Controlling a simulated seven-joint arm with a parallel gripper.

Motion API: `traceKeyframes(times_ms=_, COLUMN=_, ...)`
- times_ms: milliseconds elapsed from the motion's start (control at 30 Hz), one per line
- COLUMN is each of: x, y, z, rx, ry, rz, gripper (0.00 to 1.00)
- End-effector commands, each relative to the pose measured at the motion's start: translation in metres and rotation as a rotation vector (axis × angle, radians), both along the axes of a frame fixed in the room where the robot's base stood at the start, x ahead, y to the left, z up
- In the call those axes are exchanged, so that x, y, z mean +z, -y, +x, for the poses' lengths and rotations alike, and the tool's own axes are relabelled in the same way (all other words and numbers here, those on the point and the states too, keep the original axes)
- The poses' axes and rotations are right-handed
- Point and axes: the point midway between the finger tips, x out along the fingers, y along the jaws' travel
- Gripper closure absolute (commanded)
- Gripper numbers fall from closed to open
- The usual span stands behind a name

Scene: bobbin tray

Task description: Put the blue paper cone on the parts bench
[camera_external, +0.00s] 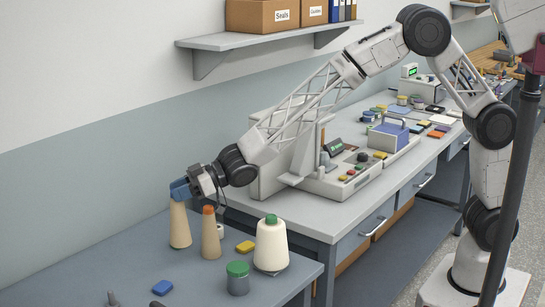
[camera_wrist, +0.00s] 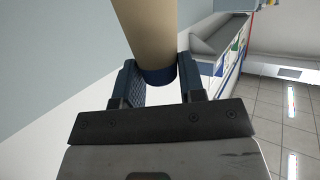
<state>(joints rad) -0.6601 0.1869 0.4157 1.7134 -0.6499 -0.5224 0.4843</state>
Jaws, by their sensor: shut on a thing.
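The cone looks upright. I cannot tell whether its base touches the bench. Which bench is the parts bench is not marked.
Close right of the held cone stand an orange-tipped tan cone (camera_external: 211,238) and a white cone with a green top (camera_external: 271,246). A grey bench (camera_external: 330,215) with a machine adjoins behind.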

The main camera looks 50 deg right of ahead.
Motion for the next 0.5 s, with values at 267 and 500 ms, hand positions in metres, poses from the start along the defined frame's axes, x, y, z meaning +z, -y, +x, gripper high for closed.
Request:
traceKeyframes(times_ms=267, x=0.0003, y=0.0002, z=-0.0003, rx=-0.001, ry=0.0, rz=0.001, gripper=0.98)
traceKeyframes(times_ms=500, x=0.0047, y=0.0039, z=-0.0064, rx=-0.024, ry=0.005, rz=0.007, gripper=0.98)
